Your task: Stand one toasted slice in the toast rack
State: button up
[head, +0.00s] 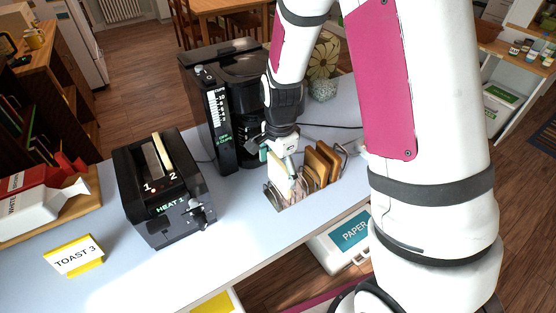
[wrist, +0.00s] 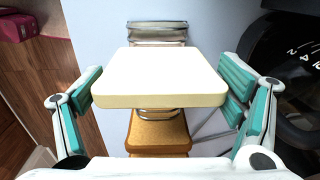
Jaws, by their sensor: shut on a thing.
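My gripper (head: 282,152) is shut on a pale, cream slice (head: 280,180), with a teal pad against each side edge in the wrist view (wrist: 160,78). The slice is upright at the left end of the wire toast rack (head: 290,202). Whether it rests on the rack's base is hidden. Several browned slices (head: 321,165) stand in the rack to its right; they also show below the held slice in the wrist view (wrist: 158,132). The black toaster (head: 165,200) stands to the left, with a pale slice (head: 162,152) in one slot and "HEAT 3" on its front.
A black coffee machine (head: 235,100) stands behind the rack and toaster. A bread bag (head: 45,190) lies on a wooden board at the far left. The pale counter (head: 180,268) is clear in front of the toaster.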

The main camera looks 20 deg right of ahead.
aim_at(279, 162)
jog(key=shift+f+b, duration=0.45)
jog(key=shift+f, duration=1.5)
jog(key=o, duration=0.7)
jog(key=shift+r+p, duration=1.55)
jog(key=shift+r, duration=2.5)
